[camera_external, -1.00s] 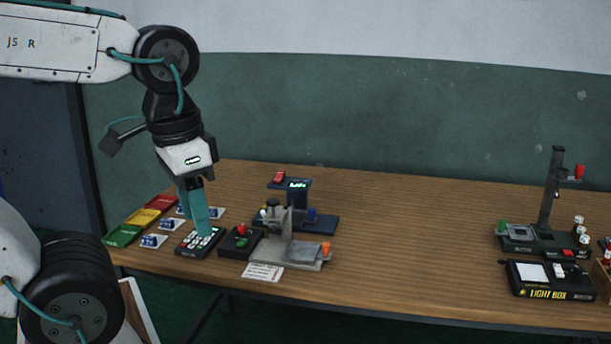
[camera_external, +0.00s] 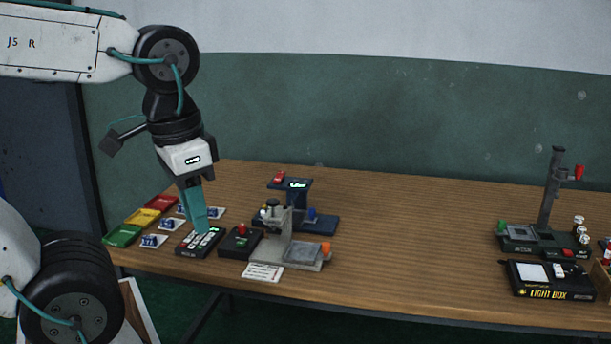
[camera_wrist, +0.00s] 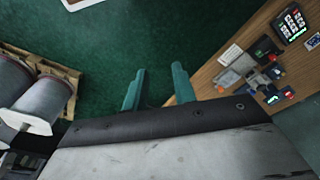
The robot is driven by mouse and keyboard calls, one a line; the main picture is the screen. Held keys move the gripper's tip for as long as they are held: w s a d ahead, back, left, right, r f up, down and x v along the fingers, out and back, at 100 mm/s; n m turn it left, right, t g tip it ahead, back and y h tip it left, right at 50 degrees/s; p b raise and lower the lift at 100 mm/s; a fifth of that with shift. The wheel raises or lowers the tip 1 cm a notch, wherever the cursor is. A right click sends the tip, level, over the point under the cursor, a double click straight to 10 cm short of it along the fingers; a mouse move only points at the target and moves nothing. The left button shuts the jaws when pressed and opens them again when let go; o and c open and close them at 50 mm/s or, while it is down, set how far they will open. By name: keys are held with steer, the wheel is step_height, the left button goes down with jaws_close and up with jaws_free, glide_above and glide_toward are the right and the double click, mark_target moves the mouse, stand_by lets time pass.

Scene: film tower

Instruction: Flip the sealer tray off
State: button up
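A small black panel (camera_external: 187,250) with rows of pale keys or switches and some green and red marks lies at the left of the table. It also shows at the upper right of the wrist view (camera_wrist: 303,34). I cannot read its labels, so I cannot tell which switch is the sealer tray's. My gripper (camera_external: 200,231) points down, its teal fingers overlapping the panel in the external view. In the wrist view my two fingers (camera_wrist: 158,68) stand apart with nothing between them. Contact with the panel cannot be made out.
Right of the panel stand a black box with a red button (camera_external: 241,230), a grey metal device (camera_external: 262,250) and a blue stand with a green display (camera_external: 297,185). Coloured trays (camera_external: 142,217) and small cards (camera_external: 153,241) lie left. The table's middle is clear.

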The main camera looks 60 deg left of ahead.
steer(key=shift+a+f, duration=0.1)
steer(key=shift+f, duration=0.05)
jaws_close()
steer(key=w+a+f+m+g, duration=0.1)
steer(key=w+a+f, duration=0.4)
steer(key=w, duration=1.1)
steer(key=w+a+f+m+g, duration=0.1)
steer(key=w+a+f, duration=0.5)
steer(key=w, duration=0.9)
steer(key=w+a+f+m+g+y, duration=0.1)
steer(key=w+a+f+g, duration=0.2)
steer(key=w, duration=1.3)
steer(key=a+f, duration=0.3)
steer(key=a, duration=0.1)
steer(key=shift+w+a+f+m, duration=0.2)
steer(key=shift+w+a+m, duration=0.05)
steer(key=shift+w+m, duration=0.05)
